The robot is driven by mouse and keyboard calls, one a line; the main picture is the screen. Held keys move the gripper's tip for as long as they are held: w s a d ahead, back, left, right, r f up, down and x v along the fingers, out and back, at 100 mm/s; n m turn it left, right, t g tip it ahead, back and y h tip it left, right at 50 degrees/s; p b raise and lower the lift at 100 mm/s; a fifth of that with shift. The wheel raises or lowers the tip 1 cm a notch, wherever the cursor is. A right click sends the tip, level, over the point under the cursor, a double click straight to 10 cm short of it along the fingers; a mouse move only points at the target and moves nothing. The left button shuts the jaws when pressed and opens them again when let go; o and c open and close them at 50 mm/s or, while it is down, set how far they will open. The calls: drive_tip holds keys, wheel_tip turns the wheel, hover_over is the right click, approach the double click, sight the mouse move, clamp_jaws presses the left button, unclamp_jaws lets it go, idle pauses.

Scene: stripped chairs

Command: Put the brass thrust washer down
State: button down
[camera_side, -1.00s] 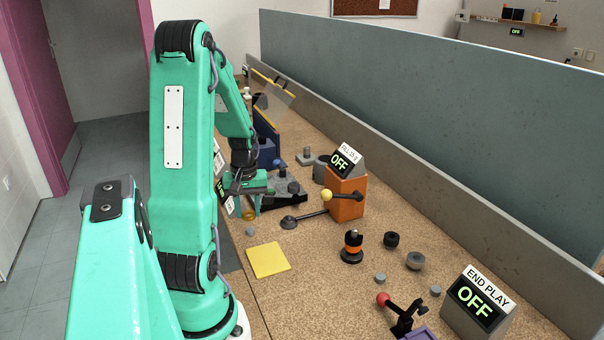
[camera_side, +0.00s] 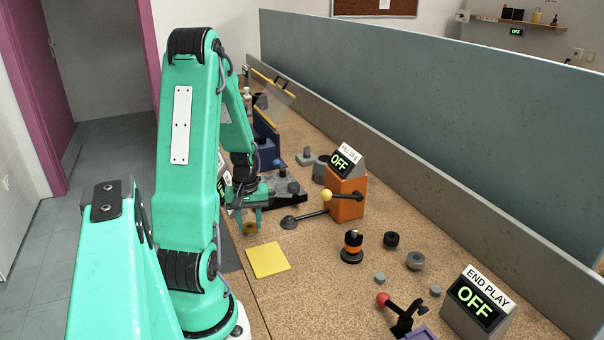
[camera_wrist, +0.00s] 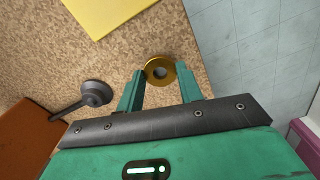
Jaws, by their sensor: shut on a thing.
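The brass thrust washer (camera_wrist: 159,70) is a gold ring with a hole, held between the fingertips of my gripper (camera_wrist: 160,82) in the wrist view. In the side view my gripper (camera_side: 249,225) points down near the left edge of the bench, shut on the washer (camera_side: 250,228). The washer appears at or just above the cork-like bench top; I cannot tell whether it touches. A yellow square pad (camera_side: 268,260) lies on the bench nearer the camera, apart from the washer; its corner also shows in the wrist view (camera_wrist: 105,12).
An orange block (camera_side: 347,195) with a yellow-knobbed lever and a grey round end (camera_side: 289,222) stands to the right of my gripper. An orange and black part (camera_side: 352,247) and several grey cylinders stand farther right.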

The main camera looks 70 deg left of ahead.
drive_tip(key=c, duration=0.9)
unclamp_jaws()
drive_tip(key=shift+r, duration=0.15)
wheel_tip(320, 180, up, 12)
drive_tip(key=shift+r, duration=0.1)
drive_tip(key=w+d+r+m+t+y, duration=0.1)
drive_tip(key=w+d+r+m, duration=0.35)
drive_tip(key=d, duration=0.35)
drive_tip(key=d+r+m+t, duration=0.1)
drive_tip(key=d+r+m, duration=0.1)
drive_tip(key=d, duration=0.5)
drive_tip(key=d+r+m+t, duration=0.2)
drive_tip(key=d+m, duration=0.3)
drive_tip(key=d, duration=0.2)
drive_tip(key=d+r+m+t+h, duration=0.1)
drive_tip(key=d+r+m, duration=0.1)
drive_tip(key=d, duration=0.5)
drive_tip(key=shift+w+d+r+m+t, duration=0.1)
drive_tip(key=shift+w+d+m+t, duration=0.15)
drive_tip(key=shift+m, duration=0.5)
